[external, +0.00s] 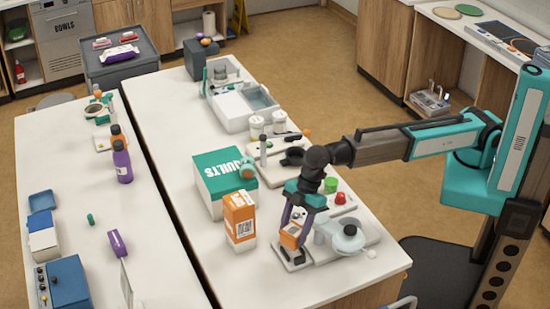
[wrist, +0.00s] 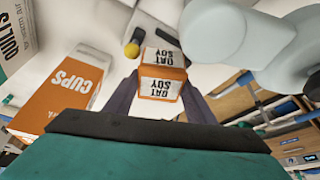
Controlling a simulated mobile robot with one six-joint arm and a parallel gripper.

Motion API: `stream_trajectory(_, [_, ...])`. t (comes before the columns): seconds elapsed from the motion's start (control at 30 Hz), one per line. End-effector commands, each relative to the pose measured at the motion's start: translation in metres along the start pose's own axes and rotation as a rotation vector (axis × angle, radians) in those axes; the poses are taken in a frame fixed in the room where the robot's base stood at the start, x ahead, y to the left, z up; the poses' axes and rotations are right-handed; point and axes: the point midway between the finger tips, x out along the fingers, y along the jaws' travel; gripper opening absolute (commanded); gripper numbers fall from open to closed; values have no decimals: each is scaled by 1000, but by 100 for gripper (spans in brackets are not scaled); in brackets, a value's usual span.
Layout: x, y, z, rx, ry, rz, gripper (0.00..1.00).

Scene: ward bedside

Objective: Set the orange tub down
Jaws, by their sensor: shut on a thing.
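The orange tub (external: 289,238) is a small orange and white block. In the wrist view the tub (wrist: 161,85) sits between my two fingers, with dark lettering that reads OAT SOY on two faces. My gripper (external: 292,234) points down and is shut on the tub. It is near the front of the right-hand white table, just above or at a small flat grey unit with a dark top (external: 293,258). I cannot tell whether the tub's underside touches that unit. The fingers hide part of the tub's sides.
An orange and white CUPS carton (external: 240,222) stands just left of my gripper, with a green and white QUILTS box (external: 222,178) behind it. A pale rounded appliance (external: 349,238) stands close on the right. A green piece (external: 330,185) and a red knob (external: 340,198) lie behind.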

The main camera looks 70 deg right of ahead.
Motion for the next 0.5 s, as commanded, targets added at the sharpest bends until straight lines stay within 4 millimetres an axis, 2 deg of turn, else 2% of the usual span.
stream_trajectory(0.17, [8, 0, 4, 0, 1, 0, 23])
stream_trajectory(0.5, [10, 0, 4, 0, 2, 0, 23])
